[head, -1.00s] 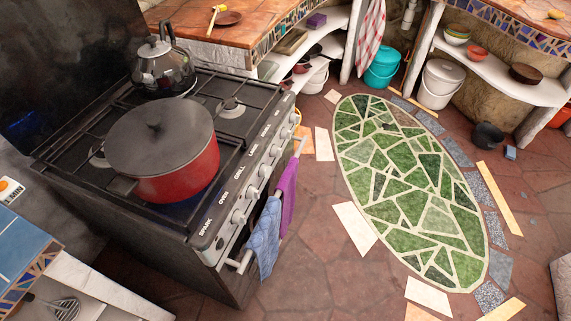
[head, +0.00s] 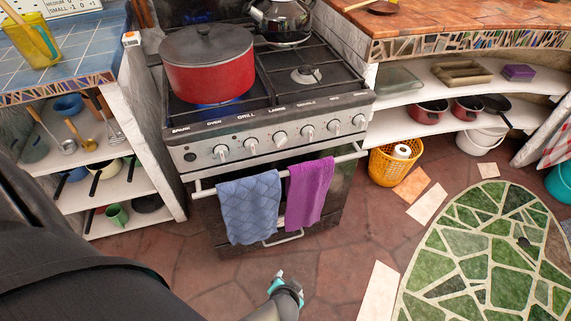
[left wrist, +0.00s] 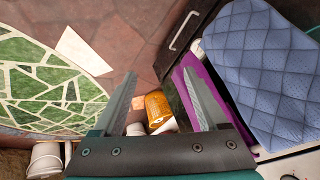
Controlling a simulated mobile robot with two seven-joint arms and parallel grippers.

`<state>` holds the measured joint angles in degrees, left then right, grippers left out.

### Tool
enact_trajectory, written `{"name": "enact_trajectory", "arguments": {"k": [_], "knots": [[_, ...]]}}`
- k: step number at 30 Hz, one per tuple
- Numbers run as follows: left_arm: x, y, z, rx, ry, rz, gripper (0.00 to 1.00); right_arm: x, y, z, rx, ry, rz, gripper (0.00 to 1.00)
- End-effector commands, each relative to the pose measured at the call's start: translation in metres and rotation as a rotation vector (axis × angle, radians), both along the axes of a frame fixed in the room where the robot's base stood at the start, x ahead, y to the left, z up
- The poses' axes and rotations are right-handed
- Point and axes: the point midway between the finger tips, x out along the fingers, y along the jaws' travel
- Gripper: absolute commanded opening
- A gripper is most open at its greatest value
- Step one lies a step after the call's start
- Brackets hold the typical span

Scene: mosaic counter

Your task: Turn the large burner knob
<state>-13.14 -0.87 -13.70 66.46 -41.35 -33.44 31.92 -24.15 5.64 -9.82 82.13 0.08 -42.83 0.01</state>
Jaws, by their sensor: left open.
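The black stove (head: 240,110) has a grey front panel with a row of white knobs. The large burner knob (head: 280,139) is the one beneath the word LARGE, right of the knob under GRILL. My left gripper (head: 278,276) is low in front of the stove, below the towels and well apart from the knobs. In the left wrist view its two fingers (left wrist: 164,108) are spread with nothing between them. The purple towel and oven door lie beyond the fingers. The large burner knob cannot be made out in that view. My right gripper is not in view.
A blue towel (head: 248,208) and a purple towel (head: 308,192) hang on the oven rail (head: 350,156) below the knobs. A red pot (head: 208,82) and a kettle (head: 282,22) stand on the stove. A yellow basket (head: 388,164) stands right of it. Floor before the oven is clear.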

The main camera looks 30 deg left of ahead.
Motion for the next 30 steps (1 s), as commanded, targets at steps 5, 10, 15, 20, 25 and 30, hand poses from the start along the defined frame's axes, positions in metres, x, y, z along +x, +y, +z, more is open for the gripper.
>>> {"name": "enact_trajectory", "arguments": {"k": [5, 10, 15, 20, 25, 30], "knots": [[0.076, 0.006, 0.032, 0.085, -0.249, 0.112, 0.76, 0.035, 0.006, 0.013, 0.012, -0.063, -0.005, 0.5], [0.125, 0.021, 0.092, 0.148, -0.521, 0.261, 0.76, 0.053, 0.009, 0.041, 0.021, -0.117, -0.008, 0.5], [0.145, 0.039, 0.157, 0.18, -0.796, 0.425, 0.76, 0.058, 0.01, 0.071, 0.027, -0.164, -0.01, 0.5], [0.144, 0.053, 0.203, 0.19, -0.988, 0.544, 0.76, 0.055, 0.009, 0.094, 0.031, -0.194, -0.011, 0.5], [0.14, 0.06, 0.226, 0.194, -1.08, 0.6, 0.76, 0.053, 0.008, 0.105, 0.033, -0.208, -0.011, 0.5], [0.15, 0.072, 0.231, 0.195, -1.093, 0.605, 0.76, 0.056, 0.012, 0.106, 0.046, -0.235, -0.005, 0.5]]}}
